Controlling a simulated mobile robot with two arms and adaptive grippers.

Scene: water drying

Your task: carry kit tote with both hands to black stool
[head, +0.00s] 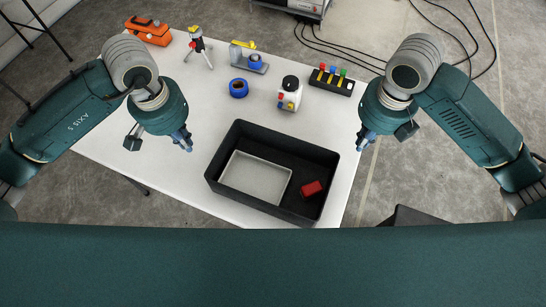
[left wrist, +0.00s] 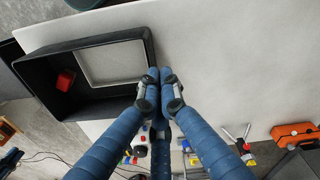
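The kit tote, a black open box (head: 238,127), stands on the white table. It holds a pale grey tray (head: 257,175) and a red item (head: 312,189). My left gripper (head: 186,143) is in the air left of the tote, apart from it. In the left wrist view its blue fingers (left wrist: 159,75) come close together near the tote's rim (left wrist: 148,38), with nothing seen between them. My right gripper (head: 362,144) is just right of the tote's right end. How far its fingers are spread is unclear. A dark flat object (head: 412,216), possibly the black stool, shows partly at lower right.
Along the table's far side are an orange toolbox (head: 148,31), a small tripod (head: 199,46), a blue ring (head: 238,88), a white block with a black knob (head: 289,94) and a black strip with coloured pieces (head: 331,80). Cables (head: 335,60) lie on the floor beyond.

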